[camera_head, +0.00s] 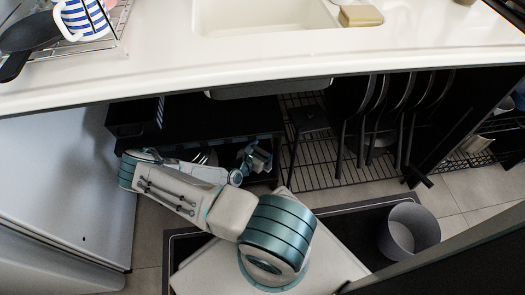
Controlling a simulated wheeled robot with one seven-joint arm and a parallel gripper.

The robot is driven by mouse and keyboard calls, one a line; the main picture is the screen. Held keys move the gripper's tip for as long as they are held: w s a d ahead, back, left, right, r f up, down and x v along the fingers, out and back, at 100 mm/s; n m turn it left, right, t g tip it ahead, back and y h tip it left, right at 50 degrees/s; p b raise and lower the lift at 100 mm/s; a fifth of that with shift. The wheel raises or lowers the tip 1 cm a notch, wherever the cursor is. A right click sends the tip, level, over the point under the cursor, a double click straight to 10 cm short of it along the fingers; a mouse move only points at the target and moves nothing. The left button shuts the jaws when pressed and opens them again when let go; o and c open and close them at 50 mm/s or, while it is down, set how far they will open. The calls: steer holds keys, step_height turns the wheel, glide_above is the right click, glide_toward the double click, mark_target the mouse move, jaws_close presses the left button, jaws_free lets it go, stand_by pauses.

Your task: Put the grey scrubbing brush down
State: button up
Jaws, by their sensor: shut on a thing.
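My gripper (257,160) is low under the counter, in front of the dark open cupboard, by the right end of a black pull-out drawer (215,143). It is shut on a small greyish thing, taken to be the grey scrubbing brush. At this size I cannot separate the brush's outline from the jaws, nor tell whether it touches the drawer or rack. My arm hides part of the drawer.
Pans stand upright in a wire rack (322,176) to the right. A grey bin (409,231) stands on a dark mat (355,222). Above are the white counter (160,70), sink (262,15) and a yellowish sponge (361,16). A pale door panel (75,180) is left.

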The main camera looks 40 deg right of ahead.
steer(key=shift+f, duration=0.15)
steer(key=o, duration=1.1)
steer(key=shift+a+r, duration=0.3)
steer(key=p+v, duration=0.4)
steer(key=v, duration=0.7)
steer(key=shift+s+a, duration=0.2)
